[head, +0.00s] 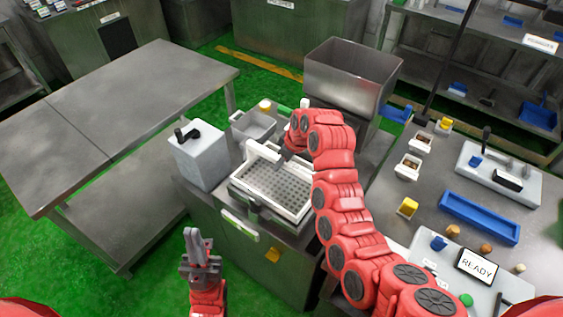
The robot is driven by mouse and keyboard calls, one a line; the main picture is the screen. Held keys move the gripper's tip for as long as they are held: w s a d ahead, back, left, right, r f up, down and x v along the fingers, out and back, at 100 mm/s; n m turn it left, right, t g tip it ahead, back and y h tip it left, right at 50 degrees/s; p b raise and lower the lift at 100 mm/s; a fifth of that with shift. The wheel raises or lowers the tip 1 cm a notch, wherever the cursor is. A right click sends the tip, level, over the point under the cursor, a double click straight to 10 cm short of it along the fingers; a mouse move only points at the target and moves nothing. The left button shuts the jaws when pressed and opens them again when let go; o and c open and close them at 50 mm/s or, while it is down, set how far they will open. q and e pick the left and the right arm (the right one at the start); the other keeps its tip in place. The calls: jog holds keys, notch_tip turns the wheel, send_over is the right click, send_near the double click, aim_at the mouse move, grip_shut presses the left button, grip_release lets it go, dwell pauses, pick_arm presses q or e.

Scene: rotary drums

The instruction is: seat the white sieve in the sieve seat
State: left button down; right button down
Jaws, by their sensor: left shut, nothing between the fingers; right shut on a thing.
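The white sieve (276,188), a shallow white-rimmed tray with a grey perforated floor, is over the top of the metal machine stand in the middle. My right gripper (284,156) is at its far side, shut on the sieve, and partly hidden by my own red wrist. The sieve seat is mostly hidden beneath the sieve. I cannot tell whether the sieve rests fully in it or sits slightly raised. My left gripper (198,245) is shut and empty, in front of the stand to the lower left, apart from the sieve.
A white box with a black handle (200,155) stands left of the sieve. A grey bin (253,126) and a large open metal hopper (350,75) are behind. A bare steel table (120,110) is at left. The right bench holds a blue tray (480,217) and small yellow-marked containers.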

aim_at(282, 181)
dwell(0.4)
jog(key=shift+b, duration=0.4)
jog(key=shift+b, duration=0.35)
dwell(0.4)
jog(key=shift+f+b, duration=1.2)
jog(key=shift+f, duration=0.5)
jog(key=c, duration=0.5)
grip_release()
